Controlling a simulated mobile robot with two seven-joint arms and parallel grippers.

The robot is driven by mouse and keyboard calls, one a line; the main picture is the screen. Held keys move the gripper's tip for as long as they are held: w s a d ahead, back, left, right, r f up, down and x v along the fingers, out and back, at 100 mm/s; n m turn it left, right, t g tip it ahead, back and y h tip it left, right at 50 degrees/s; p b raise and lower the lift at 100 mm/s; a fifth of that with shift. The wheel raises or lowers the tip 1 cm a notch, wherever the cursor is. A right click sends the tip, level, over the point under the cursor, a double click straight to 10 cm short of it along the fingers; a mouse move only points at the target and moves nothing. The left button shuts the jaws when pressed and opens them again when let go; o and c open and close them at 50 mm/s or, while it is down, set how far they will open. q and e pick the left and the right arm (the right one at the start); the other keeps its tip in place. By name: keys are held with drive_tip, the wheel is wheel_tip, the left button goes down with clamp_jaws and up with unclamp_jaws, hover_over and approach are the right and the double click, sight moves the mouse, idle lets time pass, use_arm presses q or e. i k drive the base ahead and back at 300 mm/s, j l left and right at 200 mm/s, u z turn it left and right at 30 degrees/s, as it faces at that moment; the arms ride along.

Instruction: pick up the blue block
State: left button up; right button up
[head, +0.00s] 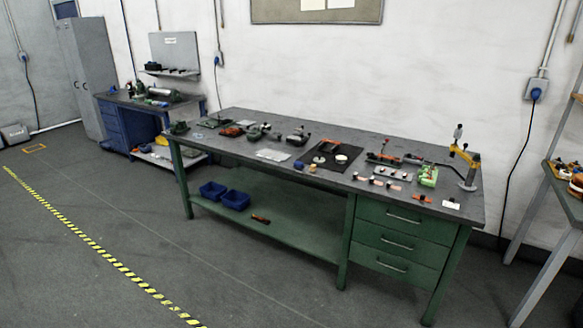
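A small blue object (299,165), likely the blue block, sits near the front edge of the long green workbench (230,145), about halfway along it. It is too small to make out its exact shape. A small orange-tan piece (312,168) lies just to its right. Neither of my grippers shows in the head view.
A black mat (318,161) with parts lies behind the blue object. Several tools crowd the bench top. Two blue bins (235,200) stand on the lower shelf. A blue workbench (115,120) is at the back left. The floor in front is clear.

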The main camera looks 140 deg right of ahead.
sight(300, 165)
drive_tip(key=z, duration=4.65)
